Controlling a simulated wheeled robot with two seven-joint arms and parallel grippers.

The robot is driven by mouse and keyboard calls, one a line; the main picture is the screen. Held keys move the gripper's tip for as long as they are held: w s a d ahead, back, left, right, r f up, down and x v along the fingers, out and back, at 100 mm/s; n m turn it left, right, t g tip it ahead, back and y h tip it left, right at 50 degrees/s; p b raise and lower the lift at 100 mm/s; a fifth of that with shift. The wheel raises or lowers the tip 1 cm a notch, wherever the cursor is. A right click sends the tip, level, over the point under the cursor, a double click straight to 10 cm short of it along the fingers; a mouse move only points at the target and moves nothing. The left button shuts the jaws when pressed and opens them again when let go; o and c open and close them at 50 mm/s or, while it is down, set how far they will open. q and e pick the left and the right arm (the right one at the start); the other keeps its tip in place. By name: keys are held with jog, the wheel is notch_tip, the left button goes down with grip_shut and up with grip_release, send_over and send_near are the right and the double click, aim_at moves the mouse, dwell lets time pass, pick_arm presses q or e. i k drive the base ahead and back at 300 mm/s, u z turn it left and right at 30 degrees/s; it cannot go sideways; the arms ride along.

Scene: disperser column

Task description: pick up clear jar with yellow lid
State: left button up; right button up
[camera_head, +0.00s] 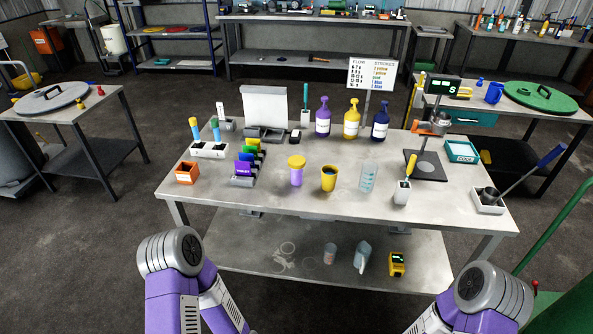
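A small jar with a yellow lid (296,170) stands upright on the near part of the grey workbench (250,193), left of centre. Its body looks pale purple, and I cannot tell whether that is its contents or its wall. A yellow cup with dark contents (329,179) stands just right of it. A clear container with markings (368,177) stands farther right. My two arms show at the bottom left and bottom right, and both grippers are outside the picture. Nothing touches the jar.
Left of the jar are a rack of coloured blocks (246,169) and an orange box (187,173). A stand with a dark base (426,166) is at right. Bare benchtop lies in front of the jar.

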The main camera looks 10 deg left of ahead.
aim_at(296, 176)
jog(key=u, duration=0.6)
jog(key=i, duration=0.9)
